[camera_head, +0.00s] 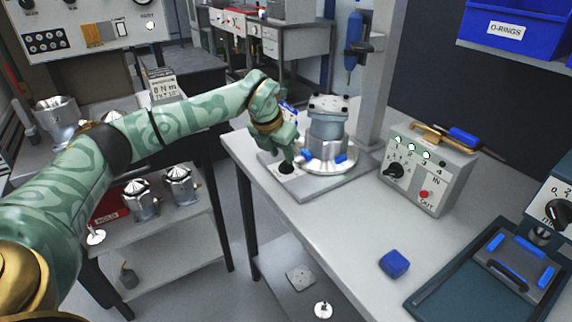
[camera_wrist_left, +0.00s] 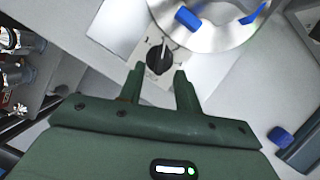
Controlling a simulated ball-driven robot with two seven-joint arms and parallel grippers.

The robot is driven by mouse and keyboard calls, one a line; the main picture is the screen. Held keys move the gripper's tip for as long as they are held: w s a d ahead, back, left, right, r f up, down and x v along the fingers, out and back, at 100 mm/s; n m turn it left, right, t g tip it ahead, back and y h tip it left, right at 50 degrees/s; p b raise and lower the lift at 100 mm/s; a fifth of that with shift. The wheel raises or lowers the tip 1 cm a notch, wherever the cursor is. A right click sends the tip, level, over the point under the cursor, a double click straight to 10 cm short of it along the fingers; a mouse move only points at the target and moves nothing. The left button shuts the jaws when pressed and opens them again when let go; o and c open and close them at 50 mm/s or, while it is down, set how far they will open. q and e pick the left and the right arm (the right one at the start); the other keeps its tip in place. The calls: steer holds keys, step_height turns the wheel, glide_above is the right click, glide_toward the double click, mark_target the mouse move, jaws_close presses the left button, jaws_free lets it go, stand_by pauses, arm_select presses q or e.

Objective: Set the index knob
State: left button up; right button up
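A black index knob (camera_wrist_left: 159,60) with a pale pointer line sits on a light plate beside the round silver fixture (camera_wrist_left: 212,32). In the head view the knob (camera_head: 286,169) shows just below my left gripper (camera_head: 288,154). In the wrist view my left gripper (camera_wrist_left: 159,76) is open, its fingertips to either side of the knob's near part with gaps showing. I cannot tell how far above the knob the tips are. A grey metal housing (camera_head: 328,126) stands upright on the fixture, which has blue clamps. My right gripper is not in view.
A grey control box (camera_head: 428,178) with its own black knob and a red button stands to the right. A blue block (camera_head: 394,264) lies on the bench (camera_head: 345,225), also near a dark tray (camera_head: 440,290). A grey column (camera_head: 378,80) rises behind the fixture.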

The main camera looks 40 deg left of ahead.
mark_target(285, 161)
arm_select(q)
steer(key=x, duration=0.3)
steer(key=shift+w+f+b, duration=0.1)
steer(key=shift+b, duration=0.3)
jaws_close()
